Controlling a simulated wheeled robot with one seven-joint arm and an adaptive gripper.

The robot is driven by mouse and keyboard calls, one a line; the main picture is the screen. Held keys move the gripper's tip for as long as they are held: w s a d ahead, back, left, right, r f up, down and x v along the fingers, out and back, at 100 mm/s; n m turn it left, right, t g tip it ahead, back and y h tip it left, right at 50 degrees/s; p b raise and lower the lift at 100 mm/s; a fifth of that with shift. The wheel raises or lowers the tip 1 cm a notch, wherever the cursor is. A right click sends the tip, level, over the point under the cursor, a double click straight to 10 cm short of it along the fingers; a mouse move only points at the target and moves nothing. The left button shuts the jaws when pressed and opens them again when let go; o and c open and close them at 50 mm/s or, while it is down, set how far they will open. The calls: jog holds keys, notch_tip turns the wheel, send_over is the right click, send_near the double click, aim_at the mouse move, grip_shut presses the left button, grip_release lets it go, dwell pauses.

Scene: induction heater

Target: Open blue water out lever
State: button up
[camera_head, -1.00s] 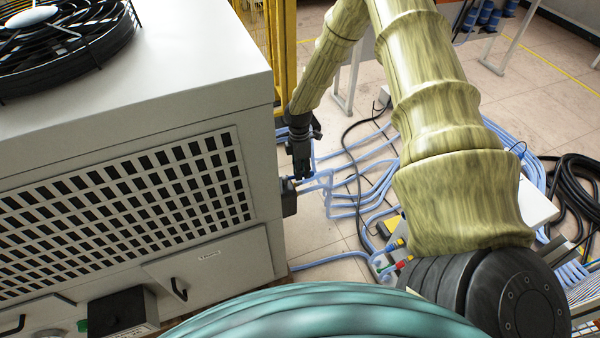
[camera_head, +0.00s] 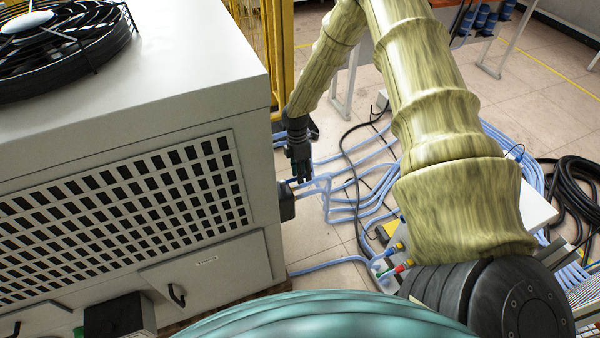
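My gripper (camera_head: 301,172) is a small dark shape pointing down by the right side of the white chiller cabinet (camera_head: 190,85). It is just above the blue hoses and a dark box (camera_head: 287,202) on the cabinet's side wall. Its fingers are too small and dark to tell whether they are open or shut, or whether they touch anything. I cannot make out the blue water out lever by the gripper. A low manifold (camera_head: 388,268) on the floor has blue, yellow and red fittings, partly hidden by my arm.
Blue hoses (camera_head: 345,205) and a black cable run over the floor right of the cabinet. A yellow frame (camera_head: 279,55) stands behind the gripper. A coil of black hose (camera_head: 572,190) lies at the far right. Open tiled floor (camera_head: 315,235) shows between cabinet and manifold.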

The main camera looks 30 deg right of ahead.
jog(key=shift+w+a, duration=0.2)
jog(key=shift+a, duration=0.2)
jog(key=shift+r, duration=0.2)
notch_tip(320, 180, up, 11)
jog(key=w, duration=0.2)
jog(key=shift+d+r, duration=0.15)
jog(key=shift+d, duration=0.25)
jog(key=shift+w, duration=0.1)
